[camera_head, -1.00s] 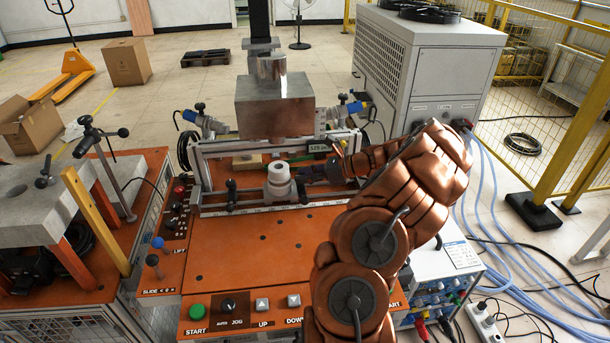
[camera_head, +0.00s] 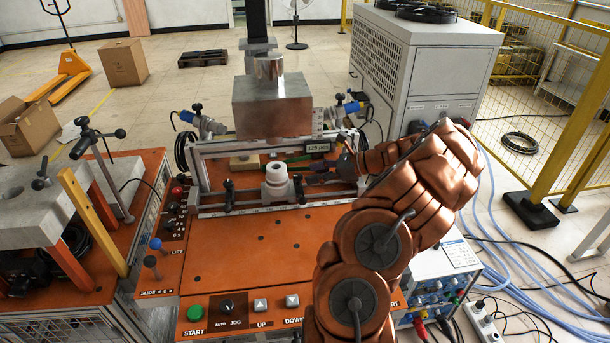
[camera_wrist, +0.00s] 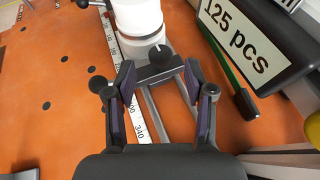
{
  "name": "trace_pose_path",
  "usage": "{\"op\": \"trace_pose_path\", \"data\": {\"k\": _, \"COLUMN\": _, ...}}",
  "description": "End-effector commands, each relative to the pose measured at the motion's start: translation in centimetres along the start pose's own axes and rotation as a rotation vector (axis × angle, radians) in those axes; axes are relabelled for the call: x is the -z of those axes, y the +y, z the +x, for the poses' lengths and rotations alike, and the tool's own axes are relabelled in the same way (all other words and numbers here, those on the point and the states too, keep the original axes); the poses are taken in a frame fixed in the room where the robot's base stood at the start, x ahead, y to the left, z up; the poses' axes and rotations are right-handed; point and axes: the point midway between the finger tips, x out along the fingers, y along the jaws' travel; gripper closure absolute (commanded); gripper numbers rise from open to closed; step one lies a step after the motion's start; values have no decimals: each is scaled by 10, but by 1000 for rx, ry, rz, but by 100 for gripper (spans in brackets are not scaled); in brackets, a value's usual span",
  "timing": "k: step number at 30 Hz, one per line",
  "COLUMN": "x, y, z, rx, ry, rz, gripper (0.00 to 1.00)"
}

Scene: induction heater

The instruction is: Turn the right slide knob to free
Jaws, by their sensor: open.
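The right slide knob (camera_wrist: 160,54) is a small black knob with a white pointer mark, on a dark slide block on the rail beside the white cylinder. In the wrist view its mark points up the picture, toward the cylinder. My gripper (camera_wrist: 158,68) is open, its two purple-padded fingers on either side of the knob with gaps to it. In the head view my gripper (camera_head: 318,179) is at the right of the white cylinder (camera_head: 277,180), low over the rail; the knob is too small to make out there.
A black round handle (camera_wrist: 97,84) stands close outside the left finger. The metal block (camera_head: 272,103) hangs above the cylinder. The orange deck in front is clear.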

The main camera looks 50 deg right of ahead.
Motion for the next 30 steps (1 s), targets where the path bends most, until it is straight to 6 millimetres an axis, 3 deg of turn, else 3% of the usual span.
{"op": "trace_pose_path", "data": {"k": 6, "x": 0, "y": -2, "z": -44, "rx": 7, "ry": 0, "rz": -1, "gripper": 46}}
{"op": "trace_pose_path", "data": {"k": 12, "x": 0, "y": -1, "z": -69, "rx": 4, "ry": 0, "rz": -1, "gripper": 46}}
{"op": "trace_pose_path", "data": {"k": 18, "x": 0, "y": -1, "z": -79, "rx": 5, "ry": 1, "rz": -1, "gripper": 46}}
{"op": "trace_pose_path", "data": {"k": 30, "x": 0, "y": -1, "z": -79, "rx": 3, "ry": 0, "rz": -1, "gripper": 46}}
